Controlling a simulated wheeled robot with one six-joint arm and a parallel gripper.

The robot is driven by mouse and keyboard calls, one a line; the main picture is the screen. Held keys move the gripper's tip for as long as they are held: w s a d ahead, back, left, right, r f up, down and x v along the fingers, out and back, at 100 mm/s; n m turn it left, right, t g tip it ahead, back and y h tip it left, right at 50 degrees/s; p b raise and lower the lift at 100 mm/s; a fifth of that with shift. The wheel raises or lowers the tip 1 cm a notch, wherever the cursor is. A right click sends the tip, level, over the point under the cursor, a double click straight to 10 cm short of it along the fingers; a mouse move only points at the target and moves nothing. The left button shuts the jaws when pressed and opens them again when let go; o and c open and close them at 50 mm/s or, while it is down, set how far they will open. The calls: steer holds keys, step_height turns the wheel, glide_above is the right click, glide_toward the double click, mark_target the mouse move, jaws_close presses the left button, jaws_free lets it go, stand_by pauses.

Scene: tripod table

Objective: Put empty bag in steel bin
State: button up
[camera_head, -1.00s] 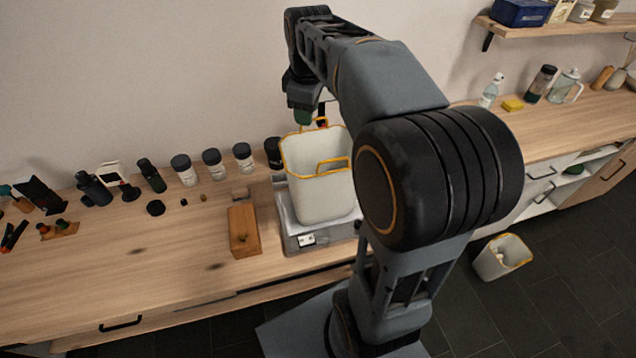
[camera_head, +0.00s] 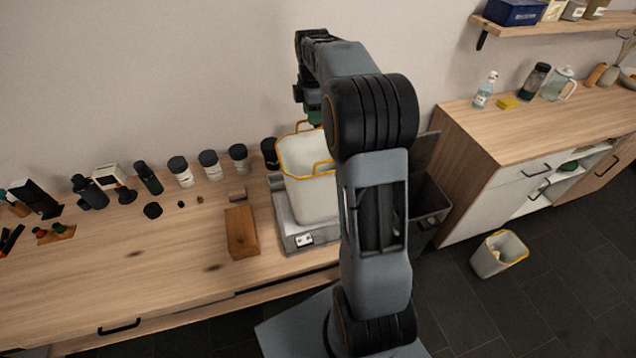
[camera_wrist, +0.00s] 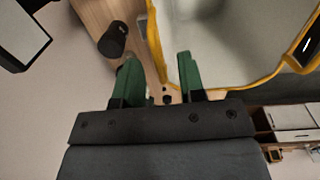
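A white bag with a yellow rim and handles (camera_head: 305,195) stands upright on a scale (camera_head: 292,238) on the wooden bench. Its inside looks bare in the wrist view (camera_wrist: 225,50). My gripper (camera_wrist: 160,73) is open at the bag's rim, with one green finger outside and the other over the bag's inside. The yellow rim runs between them; I cannot tell whether they touch it. In the head view my gripper (camera_head: 316,118) is mostly hidden behind my arm. A dark grey steel bin (camera_head: 432,205) stands right of the bench, partly hidden by my arm.
A second yellow-rimmed white container (camera_head: 492,262) stands on the floor at right with something inside. A wooden block (camera_head: 241,232) lies left of the scale. Several dark-lidded jars (camera_head: 209,165) line the wall. A cabinet (camera_head: 480,180) stands right of the steel bin.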

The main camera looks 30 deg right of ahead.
steer(key=shift+w+f+p, duration=0.15)
steer(key=shift+f+p, duration=0.2)
steer(key=shift+f, duration=1.05)
steer(key=shift+w+f+p, duration=0.15)
steer(key=shift+f+p, duration=0.2)
steer(key=shift+f, duration=1.05)
jaws_close()
